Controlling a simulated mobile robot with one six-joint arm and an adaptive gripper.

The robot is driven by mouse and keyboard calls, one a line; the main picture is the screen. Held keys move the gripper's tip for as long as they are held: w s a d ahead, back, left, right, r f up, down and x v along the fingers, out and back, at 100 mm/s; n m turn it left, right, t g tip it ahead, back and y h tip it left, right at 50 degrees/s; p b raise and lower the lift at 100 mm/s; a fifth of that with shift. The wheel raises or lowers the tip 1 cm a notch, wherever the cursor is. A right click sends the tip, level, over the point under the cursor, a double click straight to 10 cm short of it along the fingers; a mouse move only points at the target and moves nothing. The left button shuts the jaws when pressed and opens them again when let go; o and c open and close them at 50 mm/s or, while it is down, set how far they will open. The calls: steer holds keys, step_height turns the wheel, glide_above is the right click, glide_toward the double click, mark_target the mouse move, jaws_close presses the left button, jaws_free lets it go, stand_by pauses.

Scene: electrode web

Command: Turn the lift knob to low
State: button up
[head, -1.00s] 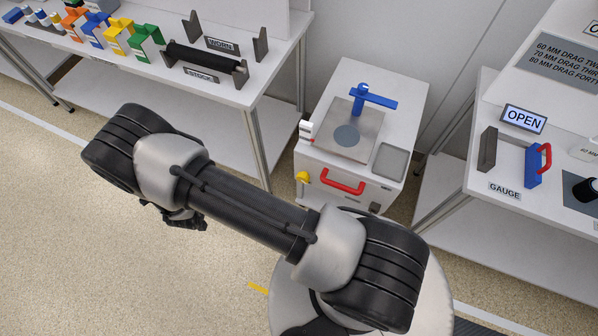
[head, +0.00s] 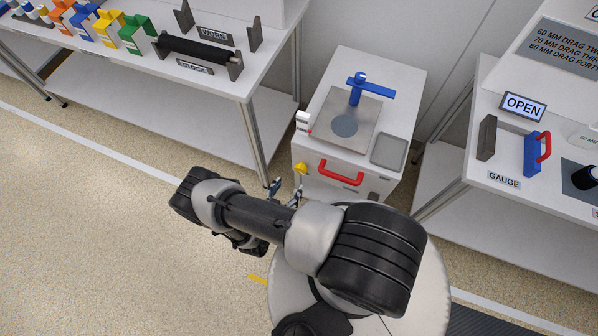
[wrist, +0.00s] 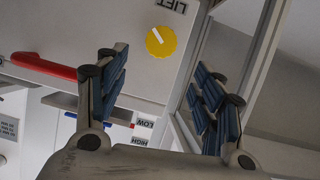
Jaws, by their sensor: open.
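The yellow lift knob (head: 301,168) is on the front face of the white cabinet (head: 312,190), left of the red handle (head: 340,173). In the wrist view the knob (wrist: 161,42) is a round yellow disc with a short pale pointer mark. In the head view my gripper (head: 284,192) is partly hidden by my arm, just below and left of the knob.
The red handle (wrist: 43,66) shows at left in the wrist view, near one finger. A blue stand (head: 357,90) is on the cabinet top. Tables stand at left with a roller (head: 197,53) and at right with a gauge (head: 538,160). Floor at lower left is clear.

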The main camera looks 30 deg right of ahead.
mark_target(298, 171)
steer(key=b+x, duration=0.2)
steer(key=x, duration=0.9)
steer(key=shift+b, duration=0.35)
steer(key=shift+c, duration=0.2)
steer(key=c, duration=1)
steer(key=n, duration=0.1)
steer(key=n+g+h, duration=0.1)
steer(key=n, duration=0.1)
steer(key=shift+w+a+f+g, duration=0.15)
steer(key=shift+g, duration=0.15)
steer(key=shift+w+a+f+n+g+h, duration=0.1)
steer(key=shift+n+g+h, duration=0.5)
steer(key=shift+n+h, duration=0.8)
steer(key=shift+n+y, duration=0.3)
